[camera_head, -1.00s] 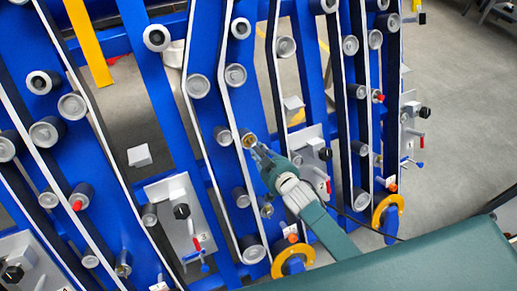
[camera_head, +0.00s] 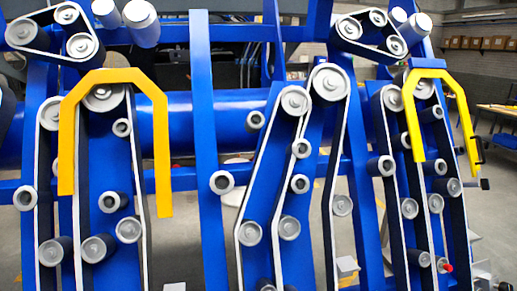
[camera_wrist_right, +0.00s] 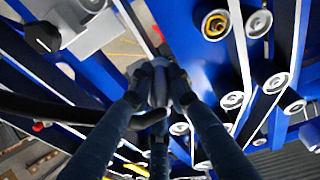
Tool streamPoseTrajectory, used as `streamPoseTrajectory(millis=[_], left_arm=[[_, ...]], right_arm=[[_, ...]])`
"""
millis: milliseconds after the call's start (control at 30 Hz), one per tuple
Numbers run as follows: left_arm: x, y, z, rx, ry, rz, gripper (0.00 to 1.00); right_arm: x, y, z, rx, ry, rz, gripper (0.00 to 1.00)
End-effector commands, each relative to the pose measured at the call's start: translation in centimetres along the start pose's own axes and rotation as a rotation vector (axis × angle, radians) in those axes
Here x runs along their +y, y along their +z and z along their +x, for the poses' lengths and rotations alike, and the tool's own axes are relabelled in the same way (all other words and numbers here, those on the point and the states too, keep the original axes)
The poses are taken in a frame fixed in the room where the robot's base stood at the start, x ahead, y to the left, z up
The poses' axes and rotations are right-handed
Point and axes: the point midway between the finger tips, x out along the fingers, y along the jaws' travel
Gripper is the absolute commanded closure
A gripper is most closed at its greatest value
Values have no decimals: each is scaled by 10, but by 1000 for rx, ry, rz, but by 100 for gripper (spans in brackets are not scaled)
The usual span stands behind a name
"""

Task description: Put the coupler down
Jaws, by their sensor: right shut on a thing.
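My right gripper (camera_wrist_right: 160,98) shows in the right wrist view, its dark blue fingers closed together at the centre. They are shut on a small grey-blue rounded thing, which I take to be the coupler (camera_wrist_right: 159,86); the fingers hide most of it and its shape is unclear. A dark hose or cable (camera_wrist_right: 60,108) runs in from the left edge towards the fingers; I cannot tell whether it joins the held thing. Neither gripper shows in the head view.
Blue chassis plates with grey rollers (camera_head: 295,101) and belts fill the head view. Two yellow guards (camera_head: 163,150) (camera_head: 412,120) arch over the upper rollers. In the wrist view, a roller with a yellow-ringed centre (camera_wrist_right: 215,24) is near the top. Grey floor shows between the plates.

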Motion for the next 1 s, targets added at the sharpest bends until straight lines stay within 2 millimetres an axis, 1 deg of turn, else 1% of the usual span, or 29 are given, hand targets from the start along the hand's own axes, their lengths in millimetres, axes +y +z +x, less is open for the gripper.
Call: streamPoseTrajectory(millis=[33,100,200,300,367,467,500,600,700,833,1000], left_arm=[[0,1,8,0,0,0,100],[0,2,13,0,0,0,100],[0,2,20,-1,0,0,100],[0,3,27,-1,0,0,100],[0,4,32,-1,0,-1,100],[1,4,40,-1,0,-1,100],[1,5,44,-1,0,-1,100],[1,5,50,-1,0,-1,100],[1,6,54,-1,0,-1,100],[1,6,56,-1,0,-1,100],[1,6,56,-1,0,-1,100]], right_arm=[[13,0,-10,2,-12,-13,100],[24,-7,-25,2,-40,-24,100],[30,-20,-46,2,-96,-48,100],[27,-37,-67,3,-172,-79,100],[20,-48,-80,2,-229,-103,100],[-3,-69,-108,2,-350,-153,100],[-15,-77,-120,2,-405,-177,100],[-47,-94,-150,0,-542,-235,100],[-72,-104,-173,0,-640,-271,100],[-91,-112,-191,1,-713,-297,100],[-96,-117,-198,13,-736,-301,100]])
